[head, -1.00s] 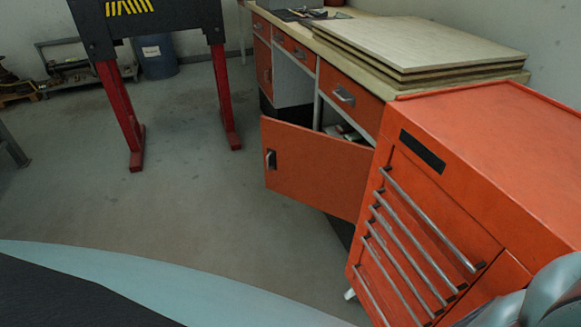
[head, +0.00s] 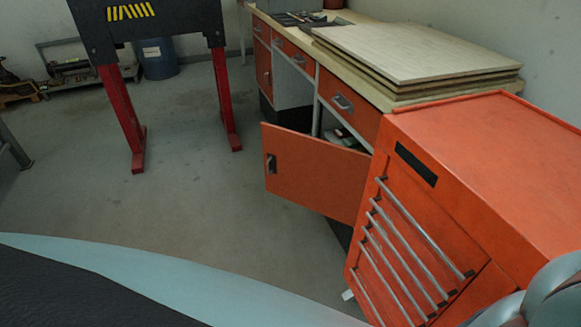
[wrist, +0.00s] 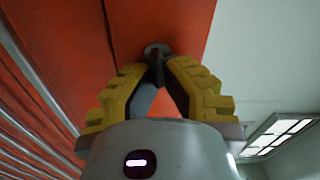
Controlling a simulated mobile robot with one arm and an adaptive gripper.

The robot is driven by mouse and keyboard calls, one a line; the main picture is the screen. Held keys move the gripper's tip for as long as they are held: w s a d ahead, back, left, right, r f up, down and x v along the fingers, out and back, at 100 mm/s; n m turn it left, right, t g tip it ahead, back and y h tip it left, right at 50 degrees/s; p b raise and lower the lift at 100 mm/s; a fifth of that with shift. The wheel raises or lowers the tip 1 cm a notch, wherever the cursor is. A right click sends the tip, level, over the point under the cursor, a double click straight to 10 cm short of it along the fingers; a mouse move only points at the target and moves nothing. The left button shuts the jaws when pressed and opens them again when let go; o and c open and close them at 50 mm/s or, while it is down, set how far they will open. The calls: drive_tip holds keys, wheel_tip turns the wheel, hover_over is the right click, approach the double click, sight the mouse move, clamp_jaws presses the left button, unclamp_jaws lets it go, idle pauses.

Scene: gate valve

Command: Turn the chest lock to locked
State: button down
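The orange tool chest (head: 480,150) stands at the right of the head view, with several long silver drawer handles on its front. In the wrist view the chest's orange face (wrist: 75,45) fills the left and middle. The chest lock (wrist: 156,48) is a round grey disc with a dark key-like piece standing out of it. My gripper (wrist: 162,68) has yellow ridged fingers that close in on this dark piece from both sides and appear to hold it. The fingertips partly hide it, and I cannot read the lock's setting. The lock does not show in the head view.
A workbench (head: 345,105) with stacked boards (head: 420,50) stands behind the chest. Its orange cabinet door (head: 315,172) hangs open into the room. A black stand with red legs (head: 122,115) is at the back left. The grey floor (head: 200,215) between is clear.

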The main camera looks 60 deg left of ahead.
drive_tip(key=shift+f+m+p, duration=0.25)
drive_tip(key=shift+m+p, duration=0.3)
drive_tip(key=shift+m, duration=0.55)
drive_tip(key=c, duration=1.1)
unclamp_jaws()
drive_tip(key=v, duration=1.2)
